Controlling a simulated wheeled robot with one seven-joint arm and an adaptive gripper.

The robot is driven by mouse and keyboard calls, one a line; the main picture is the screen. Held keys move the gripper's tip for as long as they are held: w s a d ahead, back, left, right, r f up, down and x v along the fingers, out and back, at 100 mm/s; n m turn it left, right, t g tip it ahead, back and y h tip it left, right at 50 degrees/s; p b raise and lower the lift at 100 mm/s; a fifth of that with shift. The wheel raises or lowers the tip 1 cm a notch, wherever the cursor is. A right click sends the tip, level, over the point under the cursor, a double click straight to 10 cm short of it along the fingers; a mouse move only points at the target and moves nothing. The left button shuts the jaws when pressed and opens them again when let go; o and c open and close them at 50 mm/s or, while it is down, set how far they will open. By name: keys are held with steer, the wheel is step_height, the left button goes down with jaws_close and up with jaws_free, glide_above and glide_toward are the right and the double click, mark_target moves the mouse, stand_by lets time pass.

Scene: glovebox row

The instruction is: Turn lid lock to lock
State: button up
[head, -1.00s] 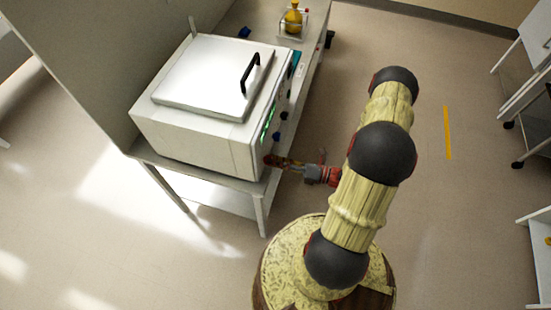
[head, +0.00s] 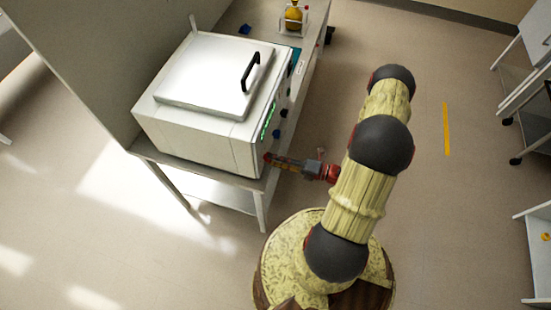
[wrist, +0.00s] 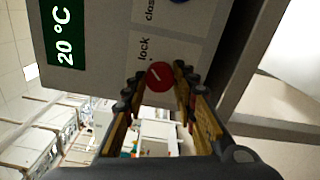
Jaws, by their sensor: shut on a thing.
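The white box-shaped device (head: 190,138) stands on a bench, its lid (head: 215,78) down flat with a black handle (head: 250,72) on top. In the wrist view a round red knob (wrist: 159,76) with a pale line mark sits on the front panel (wrist: 105,60), beside the printed word "lock". My gripper (wrist: 157,78) is shut on the red knob, one finger on either side. In the head view my gripper (head: 272,158) reaches the lower front corner of the device; the knob is mostly hidden there.
A green display (wrist: 62,35) reads 20 °C. A yellow flask (head: 293,16) stands at the bench's far end. White carts (head: 535,60) are at the right, with open floor between.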

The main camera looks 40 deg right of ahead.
steer(key=o, duration=1.1)
steer(key=shift+o, duration=0.3)
steer(key=shift+s+d, duration=0.1)
steer(key=shift+d, duration=0.05)
steer(key=v, duration=1.1)
steer(key=shift+s+d, duration=0.25)
steer(key=shift+s, duration=0.05)
